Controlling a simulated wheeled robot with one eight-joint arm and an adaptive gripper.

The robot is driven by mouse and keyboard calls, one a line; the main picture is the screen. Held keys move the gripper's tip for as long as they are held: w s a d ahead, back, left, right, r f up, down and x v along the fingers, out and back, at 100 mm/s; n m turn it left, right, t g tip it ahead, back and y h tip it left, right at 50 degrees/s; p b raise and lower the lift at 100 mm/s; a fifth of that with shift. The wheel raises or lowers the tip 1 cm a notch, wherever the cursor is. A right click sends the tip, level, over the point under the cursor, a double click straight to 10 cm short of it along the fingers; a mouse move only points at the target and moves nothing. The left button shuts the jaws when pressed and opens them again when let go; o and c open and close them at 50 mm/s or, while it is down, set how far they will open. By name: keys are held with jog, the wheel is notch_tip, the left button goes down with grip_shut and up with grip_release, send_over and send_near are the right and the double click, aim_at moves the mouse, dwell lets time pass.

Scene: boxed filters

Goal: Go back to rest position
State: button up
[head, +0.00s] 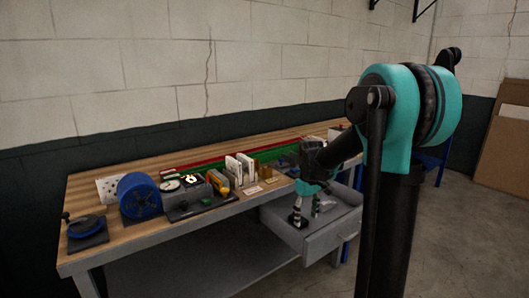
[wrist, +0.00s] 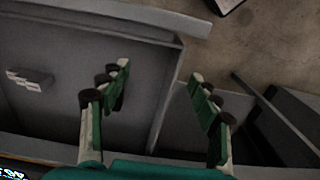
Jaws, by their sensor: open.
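My gripper (head: 306,216) is open over the pulled-out grey drawer (head: 333,236) at the right end of the workbench. In the wrist view its two fingers stand wide apart with nothing between them, and my gripper (wrist: 160,74) straddles the drawer's side wall (wrist: 170,85). A small pale box (wrist: 30,79) lies inside the drawer at the left of the wrist view, apart from the fingers. My arm bends down from the right in the head view and hides part of the bench's right end.
A brown board (head: 505,150) leans at the far right. Open floor (head: 460,240) lies on the right.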

jog(key=s+d+f+m+t, duration=0.2)
jog(key=s+f+m, duration=0.1)
jog(key=s, duration=0.8)
jog(key=s+d+f+m+t, duration=0.2)
jog(key=s+f+m, duration=0.2)
jog(key=s, duration=0.6)
jog(key=shift+s+f, duration=0.35)
jog(key=shift+s, duration=0.05)
